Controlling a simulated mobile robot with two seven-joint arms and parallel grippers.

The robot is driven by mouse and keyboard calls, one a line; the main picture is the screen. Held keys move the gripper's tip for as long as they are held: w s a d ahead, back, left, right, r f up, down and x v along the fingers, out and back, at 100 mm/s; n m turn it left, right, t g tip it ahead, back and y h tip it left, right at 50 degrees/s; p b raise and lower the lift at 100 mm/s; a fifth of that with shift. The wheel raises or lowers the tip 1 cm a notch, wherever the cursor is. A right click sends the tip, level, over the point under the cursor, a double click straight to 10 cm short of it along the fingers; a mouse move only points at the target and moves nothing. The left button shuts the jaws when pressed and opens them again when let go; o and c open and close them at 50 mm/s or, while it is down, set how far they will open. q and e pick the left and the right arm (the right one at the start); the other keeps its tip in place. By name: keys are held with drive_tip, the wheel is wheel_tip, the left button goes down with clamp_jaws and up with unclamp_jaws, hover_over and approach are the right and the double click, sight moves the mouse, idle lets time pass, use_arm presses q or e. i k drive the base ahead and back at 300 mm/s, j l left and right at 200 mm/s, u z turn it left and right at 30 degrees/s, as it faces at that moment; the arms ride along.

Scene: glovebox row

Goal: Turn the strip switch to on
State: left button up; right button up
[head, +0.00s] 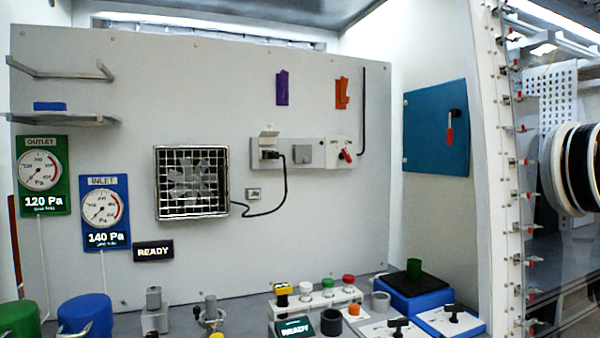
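The power strip (325,161) is a light grey bar on the back panel, right of centre. At its right end is the strip switch (346,154), a red knob on a white plate with small OFF and ON labels above it. The red knob looks tilted, but which label it is set to is too small to tell. A black plug (269,154) sits in the strip's left socket under a raised cover (269,131). The middle socket has a grey cover (302,154), apparently closed. Neither of my grippers is in view.
A black cable runs from the plug to the caged fan (191,183). Purple (282,88) and orange (342,92) clips hang above the strip. A bench below holds a button box (318,299), a blue block (412,296) and several fittings. A blue door (436,128) is at right.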

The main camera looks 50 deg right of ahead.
sight(344, 151)
drive_tip(key=z, duration=1.75)
